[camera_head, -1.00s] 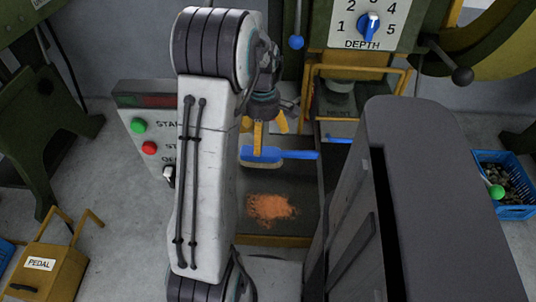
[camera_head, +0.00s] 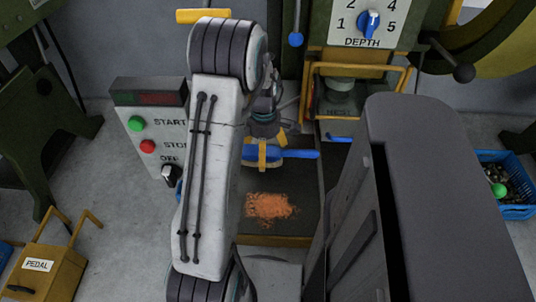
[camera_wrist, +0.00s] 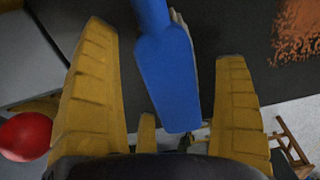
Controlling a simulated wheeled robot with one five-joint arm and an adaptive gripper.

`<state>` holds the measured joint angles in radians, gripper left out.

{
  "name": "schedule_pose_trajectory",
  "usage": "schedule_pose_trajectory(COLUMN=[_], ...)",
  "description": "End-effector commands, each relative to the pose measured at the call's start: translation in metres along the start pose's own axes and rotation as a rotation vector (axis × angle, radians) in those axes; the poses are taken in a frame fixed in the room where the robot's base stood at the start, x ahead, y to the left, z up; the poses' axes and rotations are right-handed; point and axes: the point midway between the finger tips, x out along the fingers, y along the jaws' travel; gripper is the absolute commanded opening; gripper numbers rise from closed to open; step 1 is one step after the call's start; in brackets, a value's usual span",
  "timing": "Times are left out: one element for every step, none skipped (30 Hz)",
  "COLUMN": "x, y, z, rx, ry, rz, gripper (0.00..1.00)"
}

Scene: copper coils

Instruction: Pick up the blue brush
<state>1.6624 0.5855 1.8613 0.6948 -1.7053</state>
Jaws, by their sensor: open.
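The blue brush (camera_head: 296,154) lies on the dark worktable surface beyond the orange shavings, its handle pointing right and its pale bristle edge to the left. My gripper (camera_head: 262,153) is at the brush's left part, with its yellow fingers close around it. In the wrist view the brush's blue body (camera_wrist: 170,75) runs between the yellow fingers of my gripper (camera_wrist: 172,90), which are spread wide on both sides. Visible gaps separate the brush from the fingers there. Part of the brush is hidden behind a finger in the head view.
Orange shavings (camera_head: 270,206) lie on the dark work surface (camera_head: 300,225). A control box (camera_head: 150,125) with green and red buttons stands to the left. A machine with a depth dial (camera_head: 368,25) stands behind. A blue basket (camera_head: 512,211) is at right, a yellow pedal box (camera_head: 45,265) at lower left.

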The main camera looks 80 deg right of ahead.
Motion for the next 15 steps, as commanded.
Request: schedule_pose_trajectory(x=[0.0021, 0.0026, 0.0029, 0.0029, 0.0029, 0.0028, 0.0027, 0.0027, 0.0026, 0.0026, 0.0026, 0.0025, 0.0025, 0.0025, 0.0024], y=[-0.0001, -0.0001, 0.0000, 0.0000, 0.0000, 0.0000, 0.0000, 0.0000, -0.0001, 0.0000, -0.0001, -0.0001, 0.0000, 0.0000, 0.0000], z=[-0.0001, -0.0001, -0.0002, -0.0002, -0.0002, -0.0002, -0.0002, -0.0002, -0.0002, -0.0002, -0.0002, -0.0002, -0.0002, -0.0002, -0.0002], rx=[0.000, 0.000, 0.000, 0.000, 0.000, 0.000, 0.000, 0.000, 0.000, 0.000, 0.000, 0.000, 0.000, 0.000, 0.000], ry=[0.000, 0.000, 0.000, 0.000, 0.000, 0.000, 0.000, 0.000, 0.000, 0.000, 0.000, 0.000, 0.000, 0.000, 0.000], rz=[0.000, 0.000, 0.000, 0.000, 0.000, 0.000, 0.000, 0.000, 0.000, 0.000, 0.000, 0.000, 0.000, 0.000, 0.000], gripper=[0.91, 0.91, 0.91, 0.91, 0.91, 0.91, 0.91, 0.91, 0.91, 0.88, 0.85, 0.82, 0.79, 0.76, 0.73])
